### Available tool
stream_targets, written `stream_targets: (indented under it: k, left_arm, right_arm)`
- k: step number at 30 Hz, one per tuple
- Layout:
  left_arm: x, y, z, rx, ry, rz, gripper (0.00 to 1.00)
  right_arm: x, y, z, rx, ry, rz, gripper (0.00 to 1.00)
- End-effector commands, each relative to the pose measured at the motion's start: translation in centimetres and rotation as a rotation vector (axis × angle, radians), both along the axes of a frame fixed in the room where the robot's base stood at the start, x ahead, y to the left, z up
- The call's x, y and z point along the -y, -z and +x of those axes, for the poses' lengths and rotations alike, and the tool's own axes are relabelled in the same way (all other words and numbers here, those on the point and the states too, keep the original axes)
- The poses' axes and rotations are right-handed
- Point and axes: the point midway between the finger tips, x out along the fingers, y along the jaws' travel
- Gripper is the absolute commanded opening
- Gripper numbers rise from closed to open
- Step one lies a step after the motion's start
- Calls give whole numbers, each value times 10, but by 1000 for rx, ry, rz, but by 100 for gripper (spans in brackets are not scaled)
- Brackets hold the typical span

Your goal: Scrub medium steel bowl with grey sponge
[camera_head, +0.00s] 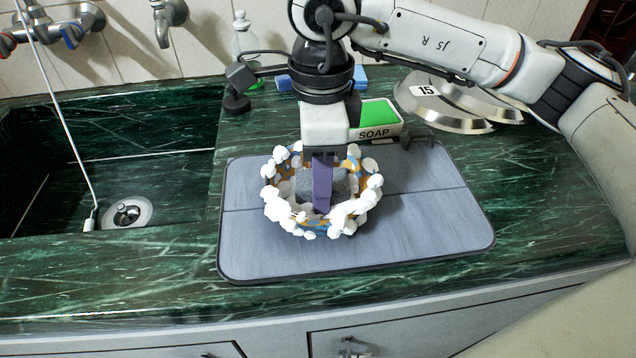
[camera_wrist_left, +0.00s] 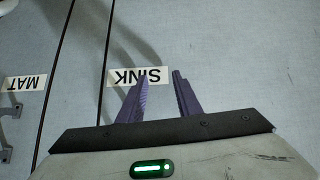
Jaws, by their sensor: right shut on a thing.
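A bowl (camera_head: 345,222) covered in white foam lumps sits on the grey mat (camera_head: 430,215) in the head view. Bits of brown and blue show between the lumps; no bare steel is clear. My right gripper (camera_head: 322,195) points down into the bowl and is shut on the grey sponge (camera_head: 342,183), which is inside the bowl. The gripper hides part of the sponge and the bowl's far side. My left gripper (camera_wrist_left: 160,95) is open and empty in the left wrist view, in front of a cabinet face with a SINK label (camera_wrist_left: 140,77).
The sink basin (camera_head: 110,180) lies to the left with a tap (camera_head: 168,15) behind it. The mat's right part is clear.

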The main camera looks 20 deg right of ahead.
Motion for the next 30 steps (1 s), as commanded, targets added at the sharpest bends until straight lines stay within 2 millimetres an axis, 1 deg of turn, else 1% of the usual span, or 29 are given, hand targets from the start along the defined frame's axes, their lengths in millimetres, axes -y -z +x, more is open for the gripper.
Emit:
stream_targets:
  k: [12, 20, 30]
  left_arm:
    - [0, 1, 0, 1, 0, 0, 31]
    - [0, 1, 0, 1, 0, 0, 31]
    - [0, 0, 0, 2, 0, 0, 31]
  right_arm:
    - [-3, 0, 23, 1, 1, -1, 23]
    - [-4, 0, 27, 1, 1, -1, 23]
    - [-18, 0, 38, -1, -1, -1, 23]
